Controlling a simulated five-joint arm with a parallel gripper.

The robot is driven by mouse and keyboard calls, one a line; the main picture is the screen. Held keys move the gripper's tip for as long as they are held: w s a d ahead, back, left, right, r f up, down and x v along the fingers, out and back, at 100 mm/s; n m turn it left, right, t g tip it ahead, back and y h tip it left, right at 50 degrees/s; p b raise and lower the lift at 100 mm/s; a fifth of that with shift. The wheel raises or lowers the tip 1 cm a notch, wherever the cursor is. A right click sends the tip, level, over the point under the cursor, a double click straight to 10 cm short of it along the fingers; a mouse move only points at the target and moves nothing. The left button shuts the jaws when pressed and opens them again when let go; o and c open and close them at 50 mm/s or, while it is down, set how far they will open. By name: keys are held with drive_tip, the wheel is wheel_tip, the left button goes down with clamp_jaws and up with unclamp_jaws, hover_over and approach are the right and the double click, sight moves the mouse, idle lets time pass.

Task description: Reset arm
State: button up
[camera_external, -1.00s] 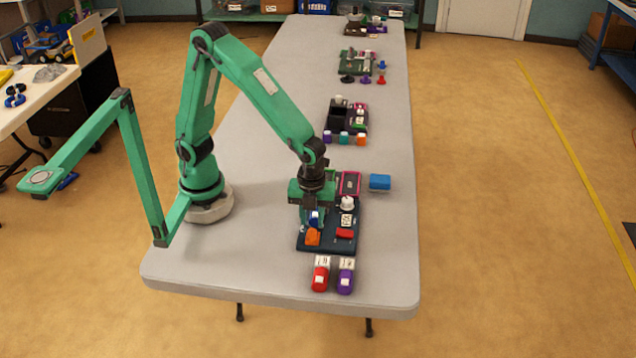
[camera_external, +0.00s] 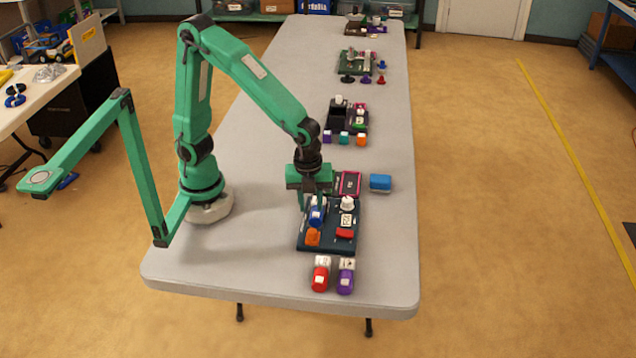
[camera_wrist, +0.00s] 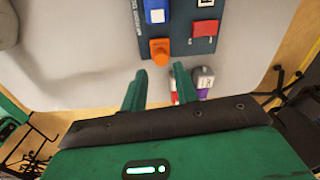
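My green arm reaches over the table, and my gripper (camera_external: 312,198) hangs above the back left part of the dark board (camera_external: 328,246). A white knob (camera_external: 347,203), a white label or display (camera_external: 347,220) and a red piece (camera_external: 345,233) are on the board's right side.
A red (camera_external: 321,279) and a purple (camera_external: 345,282) item with white labels lie in front of the board. A pink-edged panel (camera_external: 349,183) and a blue block (camera_external: 380,182) are behind it. More boards with small pieces stand farther along the table (camera_external: 260,262). The table's left front is clear.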

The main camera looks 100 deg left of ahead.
drive_tip(key=s+a+r+n+t, duration=0.5)
drive_tip(key=s+a+r+n, duration=0.6)
drive_tip(key=n, duration=0.5)
drive_tip(key=shift+v, duration=0.75)
